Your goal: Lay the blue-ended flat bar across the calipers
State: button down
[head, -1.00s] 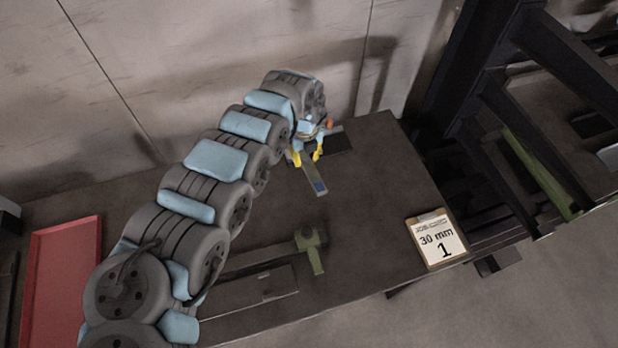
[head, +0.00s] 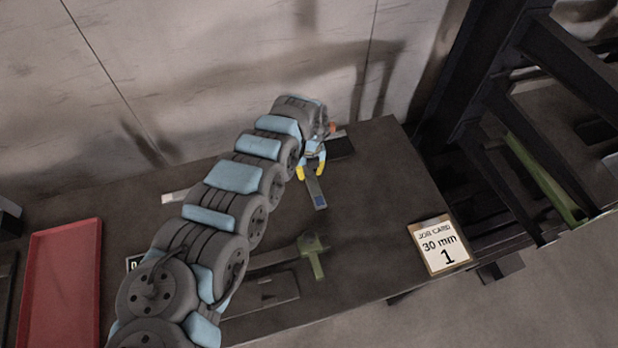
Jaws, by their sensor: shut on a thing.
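The flat bar (head: 313,187) is narrow and grey with a blue patch at its near end. My gripper (head: 312,173), with yellow fingertips, is shut on the bar near its far end. The bar's blue end points toward the table's front edge. Whether the bar touches the table or hangs just above it cannot be told. I cannot make out the calipers for certain. A pale metal end (head: 174,197) shows left of my arm, with the rest hidden behind the arm.
A green-headed tool (head: 314,256) and a dark flat case (head: 268,293) lie near the table's front. A dark plate (head: 341,149) lies behind the gripper. A red tray (head: 62,285) is at left, a job card (head: 439,246) at the right corner.

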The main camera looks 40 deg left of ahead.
aim_at(309, 178)
notch_tip(309, 178, down, 3)
jog(key=shift+d+r, duration=0.1)
jog(key=shift+d, duration=0.05)
jog(key=shift+f, duration=0.4)
jog(key=shift+f+b, duration=0.2)
jog(key=shift+b, duration=0.15)
jog(key=c, duration=0.9)
grip_release()
jog(key=shift+r, duration=0.1)
notch_tip(309, 178, up, 12)
jog(key=shift+r+p, duration=0.1)
jog(key=shift+p, duration=0.65)
